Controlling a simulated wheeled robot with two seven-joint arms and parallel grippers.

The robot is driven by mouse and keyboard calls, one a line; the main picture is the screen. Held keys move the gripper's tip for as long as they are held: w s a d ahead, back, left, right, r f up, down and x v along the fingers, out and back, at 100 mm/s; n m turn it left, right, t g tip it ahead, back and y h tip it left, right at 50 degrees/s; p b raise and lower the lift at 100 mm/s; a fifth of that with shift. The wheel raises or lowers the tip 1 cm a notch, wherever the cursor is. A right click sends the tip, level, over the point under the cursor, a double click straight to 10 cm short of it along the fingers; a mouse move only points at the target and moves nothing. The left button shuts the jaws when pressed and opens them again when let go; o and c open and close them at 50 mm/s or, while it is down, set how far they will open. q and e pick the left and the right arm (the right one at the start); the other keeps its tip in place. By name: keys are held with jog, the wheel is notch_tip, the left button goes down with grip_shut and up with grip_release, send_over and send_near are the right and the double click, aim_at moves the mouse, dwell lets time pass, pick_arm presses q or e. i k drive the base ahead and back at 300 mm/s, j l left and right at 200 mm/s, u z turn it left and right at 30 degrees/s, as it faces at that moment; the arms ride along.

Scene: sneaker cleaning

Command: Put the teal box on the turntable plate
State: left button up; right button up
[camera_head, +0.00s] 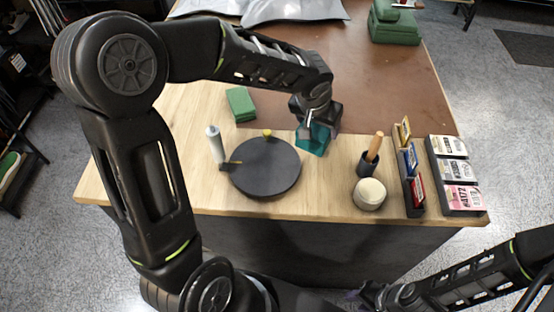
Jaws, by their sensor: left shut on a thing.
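The teal box (312,141) is in the head view, just right of the turntable plate. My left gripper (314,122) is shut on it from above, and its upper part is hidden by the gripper. I cannot tell whether the box touches the table. The turntable plate (266,170) is a flat black disc with a small yellow knob at its far edge, and its top is bare. My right gripper (378,296) is low at the bottom edge, away from the table top, and too dark and small to read.
A green block (240,104) lies behind the plate, and a white tube (215,143) stands at its left. A brush in a dark cup (369,162), a round cream tub (370,194) and card racks (412,180) stand to the right. A brown mat (390,85) covers the back.

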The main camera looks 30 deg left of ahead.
aim_at(264, 164)
jog(key=i+l+u, duration=0.15)
jog(key=l+u, duration=0.25)
jog(key=l, duration=0.25)
jog(key=l+u, duration=0.4)
jog(key=l, duration=0.3)
jog(key=i, duration=0.05)
